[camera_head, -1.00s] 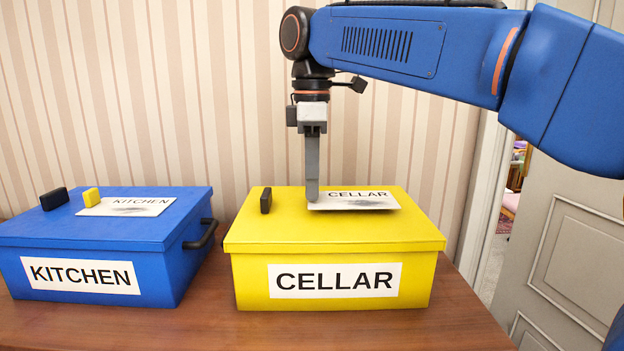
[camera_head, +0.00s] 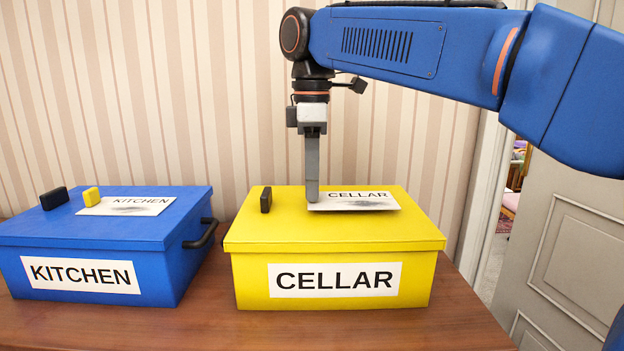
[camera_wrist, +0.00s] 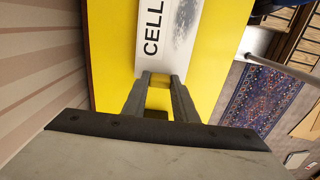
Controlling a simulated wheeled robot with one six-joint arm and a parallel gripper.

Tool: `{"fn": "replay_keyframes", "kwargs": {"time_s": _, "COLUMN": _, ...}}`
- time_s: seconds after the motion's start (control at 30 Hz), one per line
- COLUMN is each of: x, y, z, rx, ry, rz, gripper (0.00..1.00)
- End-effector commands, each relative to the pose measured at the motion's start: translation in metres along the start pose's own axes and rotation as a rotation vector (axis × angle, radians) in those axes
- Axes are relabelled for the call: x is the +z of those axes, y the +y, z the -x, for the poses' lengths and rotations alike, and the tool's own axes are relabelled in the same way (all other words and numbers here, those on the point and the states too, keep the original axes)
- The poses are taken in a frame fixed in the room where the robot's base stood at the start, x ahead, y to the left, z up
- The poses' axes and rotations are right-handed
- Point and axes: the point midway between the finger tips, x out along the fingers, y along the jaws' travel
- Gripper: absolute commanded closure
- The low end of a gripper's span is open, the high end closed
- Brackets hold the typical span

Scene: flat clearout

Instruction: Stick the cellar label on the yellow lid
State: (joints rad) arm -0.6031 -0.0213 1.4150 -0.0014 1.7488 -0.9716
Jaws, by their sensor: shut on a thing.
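The cellar label (camera_head: 352,200) is a white card with the word CELLAR and a grey smudge. It lies at or just above the top of the yellow lid (camera_head: 290,228), right of its middle; I cannot tell whether it touches fully. My gripper (camera_head: 312,198) points straight down and is shut on the label's left edge. In the wrist view the fingertips (camera_wrist: 160,78) meet the near end of the label (camera_wrist: 165,40), with yellow lid on both sides. The yellow box's front bears its own CELLAR sign (camera_head: 335,279).
A black handle (camera_head: 266,199) stands on the yellow lid, left of my gripper. A blue box (camera_head: 110,240) at the left carries a KITCHEN label (camera_head: 127,206), a yellow block (camera_head: 91,196) and a black handle (camera_head: 53,198). A striped wall is behind; a door is right.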

Motion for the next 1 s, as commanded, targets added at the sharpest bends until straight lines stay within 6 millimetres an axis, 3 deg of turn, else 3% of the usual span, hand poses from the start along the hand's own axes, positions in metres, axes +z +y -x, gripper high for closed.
{"fn": "replay_keyframes", "kwargs": {"time_s": 0.7, "x": 0.000, "y": 0.000, "z": -0.012, "rx": 0.000, "ry": 0.000, "rz": 0.000, "gripper": 0.95}}
{"fn": "replay_keyframes", "kwargs": {"time_s": 0.73, "x": 0.000, "y": 0.000, "z": -0.012, "rx": 0.000, "ry": 0.000, "rz": 0.000, "gripper": 0.72}}
{"fn": "replay_keyframes", "kwargs": {"time_s": 0.8, "x": 0.000, "y": 0.000, "z": -0.012, "rx": 0.000, "ry": 0.000, "rz": 0.000, "gripper": 0.55}}
{"fn": "replay_keyframes", "kwargs": {"time_s": 1.0, "x": 0.000, "y": 0.000, "z": -0.012, "rx": 0.000, "ry": 0.000, "rz": 0.000, "gripper": 0.52}}
